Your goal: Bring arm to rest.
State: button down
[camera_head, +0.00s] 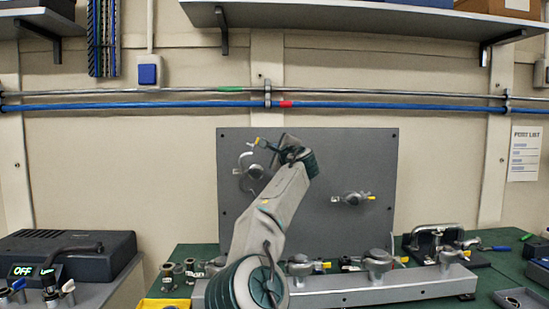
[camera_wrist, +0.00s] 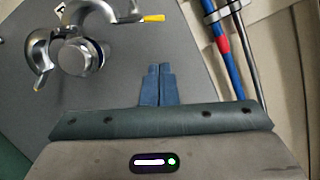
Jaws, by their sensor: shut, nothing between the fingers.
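My arm (camera_head: 272,215) reaches up from the bottom of the head view, in front of a grey upright panel. Its wrist end is bent near the panel's upper left part. My gripper (camera_wrist: 159,67) shows in the wrist view with its two dark blue fingers side by side, shut and empty. A metal clamp fitting (camera_wrist: 82,54) with a yellow-tipped lever is to the left of the fingers, apart from them. In the head view this fitting (camera_head: 248,172) is on the panel, left of my wrist, with a curved jaw standing out.
The grey panel (camera_head: 330,160) also bears a second yellow-tipped fitting (camera_head: 352,198) at right. A metal rail (camera_head: 385,285) with several clamps stands on the green bench below. Pipes (camera_head: 180,105) cross the wall behind; a shelf (camera_head: 360,20) hangs above. A dark box (camera_head: 70,258) reading OFF is at left.

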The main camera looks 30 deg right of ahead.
jog(key=b+v, duration=0.2)
jog(key=v, duration=0.4)
jog(key=shift+s+d+b, duration=0.2)
jog(key=shift+s+b, duration=0.1)
jog(key=shift+s, duration=0.15)
jog(key=s+d+f+m+g+h+p, duration=0.1)
jog(key=s+d+m+g+h+p, duration=0.35)
jog(key=m, duration=1.15)
jog(key=s+f+m+g, duration=0.1)
jog(key=s+f+m, duration=0.4)
jog(key=f+m, duration=0.65)
jog(key=s+a+f+m+g+y+p, duration=0.25)
jog(key=a+f+m, duration=0.3)
jog(key=a, duration=0.35)
jog(key=s+a+f+m+g+y+p, duration=0.2)
jog(key=s+a+f+m+y, duration=0.15)
jog(key=a+m, duration=0.5)
jog(key=s+a+f+m+g+y+p, duration=0.1)
jog(key=s+a+f+m+g, duration=0.1)
jog(key=s+a+f, duration=0.3)
jog(key=s+a+f+m+g+y+p, duration=0.1)
jog(key=s+a+f, duration=0.4)
jog(key=s+a, duration=0.9)
jog(key=a+m+g+y, duration=0.1)
jog(key=a+m+g, duration=0.1)
jog(key=shift+s+f+g, duration=0.15)
jog(key=shift+s+g, duration=0.15)
jog(key=shift+g, duration=0.1)
